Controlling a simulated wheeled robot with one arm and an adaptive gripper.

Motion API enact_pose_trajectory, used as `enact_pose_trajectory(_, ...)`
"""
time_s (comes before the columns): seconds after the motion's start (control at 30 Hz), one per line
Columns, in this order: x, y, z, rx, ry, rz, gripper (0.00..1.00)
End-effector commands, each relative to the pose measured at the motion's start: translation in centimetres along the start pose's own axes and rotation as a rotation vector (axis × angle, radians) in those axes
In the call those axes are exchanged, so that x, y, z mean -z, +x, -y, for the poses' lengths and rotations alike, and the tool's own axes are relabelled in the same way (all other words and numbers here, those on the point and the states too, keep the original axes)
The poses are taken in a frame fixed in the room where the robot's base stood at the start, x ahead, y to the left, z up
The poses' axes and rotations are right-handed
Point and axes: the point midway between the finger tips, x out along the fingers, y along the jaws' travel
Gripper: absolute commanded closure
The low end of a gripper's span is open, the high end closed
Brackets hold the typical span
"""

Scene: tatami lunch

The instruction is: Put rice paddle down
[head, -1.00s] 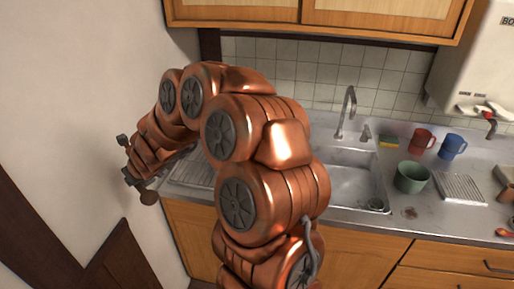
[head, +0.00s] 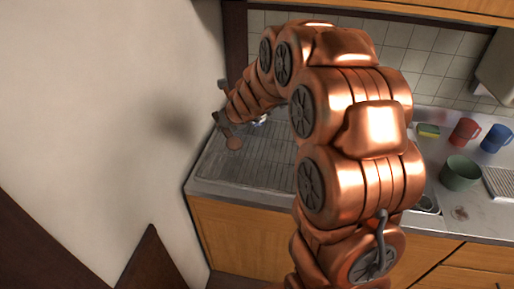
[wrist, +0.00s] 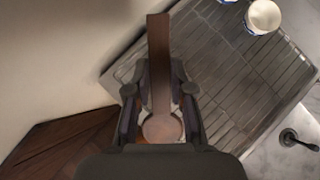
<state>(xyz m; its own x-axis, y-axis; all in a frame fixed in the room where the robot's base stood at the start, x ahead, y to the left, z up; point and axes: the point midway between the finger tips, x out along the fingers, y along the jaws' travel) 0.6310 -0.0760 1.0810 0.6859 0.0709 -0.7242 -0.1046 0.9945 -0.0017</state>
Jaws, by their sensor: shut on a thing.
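The wooden rice paddle (wrist: 158,48) is held between the fingers of my gripper (wrist: 160,92) in the wrist view, its long flat part pointing up the picture and its round end (wrist: 163,128) near the palm. In the head view the paddle's round brown end (head: 233,143) shows just below my gripper (head: 222,118), at the left end of the counter. The ribbed metal draining board (wrist: 225,75) lies below and to the right of the paddle. The paddle appears to be above the board's wall-side edge; the exact height is hard to tell.
The wall (head: 110,100) is close on the left. A white-and-blue cup (wrist: 262,16) stands on the board's far part. A green pot (head: 460,173), red mug (head: 465,132), blue mug (head: 496,138) and sponge (head: 428,131) are on the right. Most of the board is bare.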

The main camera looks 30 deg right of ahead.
Motion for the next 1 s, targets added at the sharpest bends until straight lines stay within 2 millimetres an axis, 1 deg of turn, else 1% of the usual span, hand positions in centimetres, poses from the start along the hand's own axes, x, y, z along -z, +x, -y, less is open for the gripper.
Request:
enact_pose_trajectory(0.1,-0.5,0.1,0.8,-0.026,-0.031,0.004,1.0)
enact_pose_trajectory(0.27,-0.8,0.0,1.3,-0.083,-0.086,0.001,1.0)
enact_pose_trajectory(0.37,-1.1,-0.3,2.0,-0.12,-0.127,0.004,1.0)
enact_pose_trajectory(0.53,-0.4,-0.9,3.5,-0.197,-0.204,0.003,1.0)
enact_pose_trajectory(0.6,0.1,-1.3,4.5,-0.228,-0.241,0.005,1.0)
enact_pose_trajectory(0.67,0.9,-1.7,5.5,-0.259,-0.272,0.006,1.0)
enact_pose_trajectory(0.77,3.0,-2.5,7.3,-0.313,-0.326,0.005,1.0)
enact_pose_trajectory(0.87,5.8,-3.4,9.5,-0.363,-0.379,0.007,1.0)
enact_pose_trajectory(0.97,9.4,-4.5,11.7,-0.41,-0.426,0.007,1.0)
enact_pose_trajectory(1.0,11.0,-4.9,12.5,-0.429,-0.444,0.006,1.0)
